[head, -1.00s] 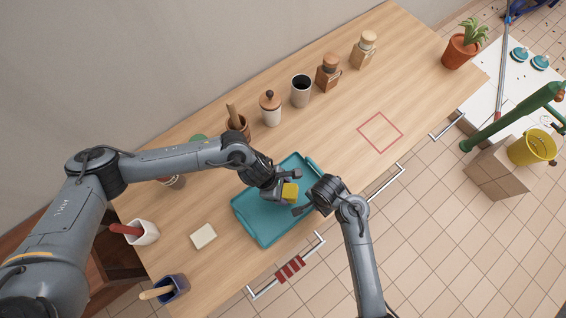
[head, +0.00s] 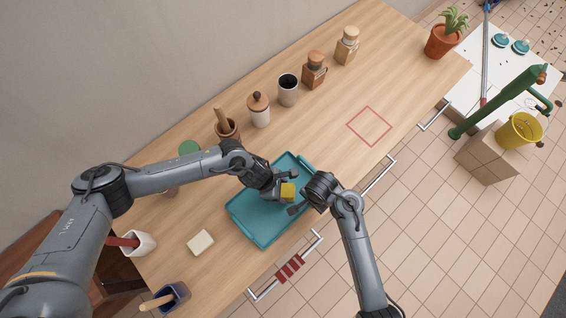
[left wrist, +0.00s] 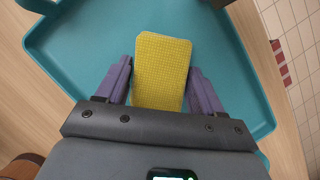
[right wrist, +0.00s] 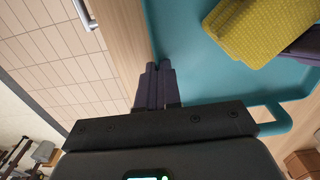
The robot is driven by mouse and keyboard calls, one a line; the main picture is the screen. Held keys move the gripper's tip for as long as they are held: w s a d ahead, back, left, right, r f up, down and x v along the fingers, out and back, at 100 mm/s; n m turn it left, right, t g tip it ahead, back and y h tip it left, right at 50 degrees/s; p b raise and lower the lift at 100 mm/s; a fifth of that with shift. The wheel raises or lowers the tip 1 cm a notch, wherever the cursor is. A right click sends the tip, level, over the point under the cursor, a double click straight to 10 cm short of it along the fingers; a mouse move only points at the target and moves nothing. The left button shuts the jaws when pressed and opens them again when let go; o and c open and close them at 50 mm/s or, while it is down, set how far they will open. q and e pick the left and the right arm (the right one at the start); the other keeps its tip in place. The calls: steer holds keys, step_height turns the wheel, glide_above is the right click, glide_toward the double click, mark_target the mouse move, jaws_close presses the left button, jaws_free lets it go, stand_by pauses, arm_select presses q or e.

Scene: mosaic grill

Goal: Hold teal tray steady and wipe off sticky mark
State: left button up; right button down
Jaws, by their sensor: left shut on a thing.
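The teal tray (head: 258,218) lies on the wooden counter and fills much of the left wrist view (left wrist: 75,45). My left gripper (head: 284,187) is over the tray, shut on a yellow sponge (left wrist: 162,70) held between its two fingers. The sponge also shows in the right wrist view (right wrist: 250,28). My right gripper (right wrist: 158,75) has its fingers together at the tray's near long rim (right wrist: 150,30). I cannot tell whether the rim is between them. No sticky mark is visible; the sponge and arms cover part of the tray floor.
A pale block (head: 200,242) and a dark blue pot (head: 172,297) stand left of the tray. A red square outline (head: 369,126) marks clear counter at right. Rail handles (head: 290,268) run along the front edge.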

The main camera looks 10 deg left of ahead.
arm_select(q)
steer(key=shift+s+a, duration=0.55)
steer(key=shift+s, duration=0.15)
steer(key=shift+r, duration=4.05)
arm_select(e)
steer(key=c, duration=1.3)
jaws_free()
steer(key=shift+o, duration=0.2)
